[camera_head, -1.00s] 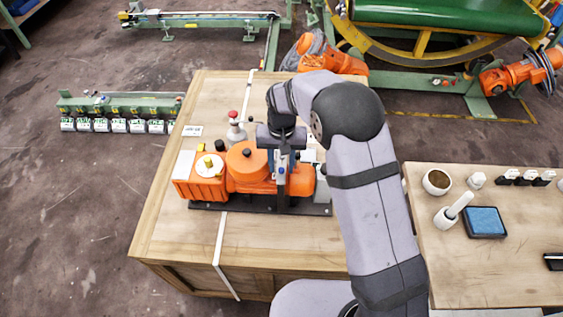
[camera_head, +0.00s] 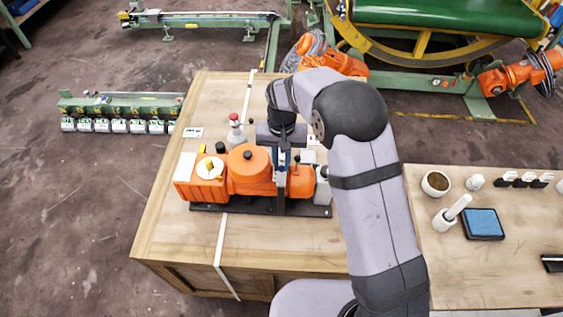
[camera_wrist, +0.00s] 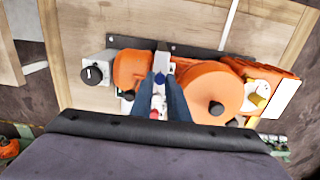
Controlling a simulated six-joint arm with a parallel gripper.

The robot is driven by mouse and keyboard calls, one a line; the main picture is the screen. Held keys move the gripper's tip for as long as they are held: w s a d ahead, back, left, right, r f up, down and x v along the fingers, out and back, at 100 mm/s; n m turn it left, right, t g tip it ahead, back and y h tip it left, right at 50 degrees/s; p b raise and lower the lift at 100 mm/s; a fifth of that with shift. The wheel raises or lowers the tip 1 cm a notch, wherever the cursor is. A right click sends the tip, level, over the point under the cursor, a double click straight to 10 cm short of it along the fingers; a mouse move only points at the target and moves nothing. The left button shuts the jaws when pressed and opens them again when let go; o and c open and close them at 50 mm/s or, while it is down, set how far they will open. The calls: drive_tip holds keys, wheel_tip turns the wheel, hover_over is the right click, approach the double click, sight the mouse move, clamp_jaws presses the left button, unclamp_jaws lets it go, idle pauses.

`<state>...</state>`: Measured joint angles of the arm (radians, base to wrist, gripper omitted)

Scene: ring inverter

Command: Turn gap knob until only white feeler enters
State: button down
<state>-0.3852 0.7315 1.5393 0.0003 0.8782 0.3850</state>
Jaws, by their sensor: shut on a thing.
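An orange machine (camera_head: 250,173) on a dark base plate (camera_head: 235,210) stands on the wooden bench; it also shows in the wrist view (camera_wrist: 212,92). Small white (camera_wrist: 158,104) and red (camera_wrist: 154,114) parts show between the fingers. I cannot tell whether these are feelers, nor how wide the gap is.
A red-topped white bottle (camera_head: 235,132) stands behind the machine. A white disc with a yellow piece (camera_head: 209,168) is on its left part. A side table (camera_head: 470,275) at right holds a cup (camera_head: 436,183) and a blue pad (camera_head: 483,223). The bench front is clear.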

sight(282, 167)
drive_tip(key=c, duration=2)
unclamp_jaws()
drive_tip(key=shift+w+r, duration=0.15)
drive_tip(key=shift+r, duration=0.1)
drive_tip(key=shift+o, duration=1.4)
wheel_tip(282, 167, up, 7)
drive_tip(key=b, duration=0.2)
drive_tip(key=shift+r, duration=0.2)
